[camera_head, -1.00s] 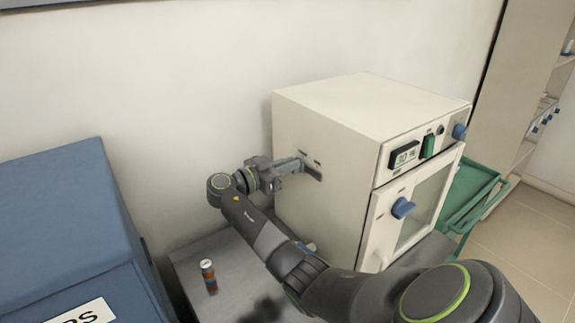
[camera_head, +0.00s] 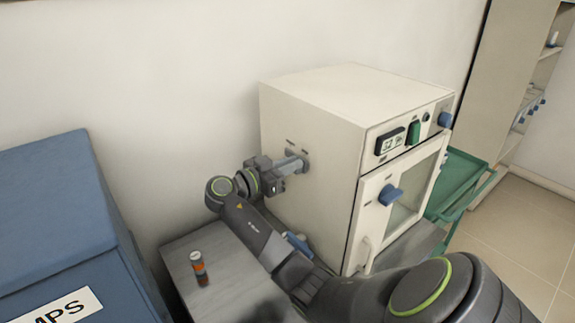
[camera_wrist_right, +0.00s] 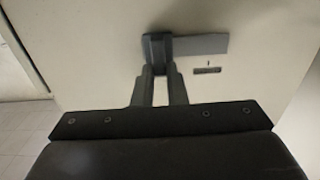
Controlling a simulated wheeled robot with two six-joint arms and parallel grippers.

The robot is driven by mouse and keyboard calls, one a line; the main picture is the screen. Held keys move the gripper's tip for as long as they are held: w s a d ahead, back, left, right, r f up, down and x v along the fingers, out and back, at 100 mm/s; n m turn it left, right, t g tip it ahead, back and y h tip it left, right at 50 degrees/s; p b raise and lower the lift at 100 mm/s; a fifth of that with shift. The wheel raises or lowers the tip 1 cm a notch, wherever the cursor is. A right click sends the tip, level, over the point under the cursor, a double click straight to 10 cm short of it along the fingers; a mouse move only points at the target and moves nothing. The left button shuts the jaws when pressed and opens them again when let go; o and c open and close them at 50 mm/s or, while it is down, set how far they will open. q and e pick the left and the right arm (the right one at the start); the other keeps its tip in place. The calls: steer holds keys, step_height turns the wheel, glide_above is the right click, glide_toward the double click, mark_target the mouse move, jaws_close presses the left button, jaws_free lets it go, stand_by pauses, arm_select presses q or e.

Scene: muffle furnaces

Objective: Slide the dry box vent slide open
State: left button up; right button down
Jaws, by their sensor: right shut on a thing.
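The dry box (camera_head: 312,130) is a cream cabinet with a display and a blue knob on its front. Its vent slide (camera_wrist_right: 158,52) is a dark tab on a flat grey plate (camera_wrist_right: 205,44) in the cabinet's left side wall. My right gripper (camera_head: 300,164) reaches that wall from the left and is shut on the tab. In the right wrist view its two fingers (camera_wrist_right: 160,75) close around the tab, which stands at the left end of the plate. In the head view the fingers hide most of the slide. My left gripper is not in view.
A blue box (camera_head: 60,210) stands at the left. A green tray (camera_head: 455,185) lies to the right. The wall rises close behind the cabinet.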

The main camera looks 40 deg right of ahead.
steer(key=c, duration=1.7)
jaws_free()
steer(key=shift+s+f, duration=0.15)
steer(key=shift+o, duration=1.3)
steer(key=shift+s, duration=0.1)
steer(key=w+a+b, duration=0.1)
steer(key=a+b, duration=0.3)
steer(key=a, duration=0.8)
steer(key=shift+w+b, duration=0.2)
steer(key=shift+b, duration=0.1)
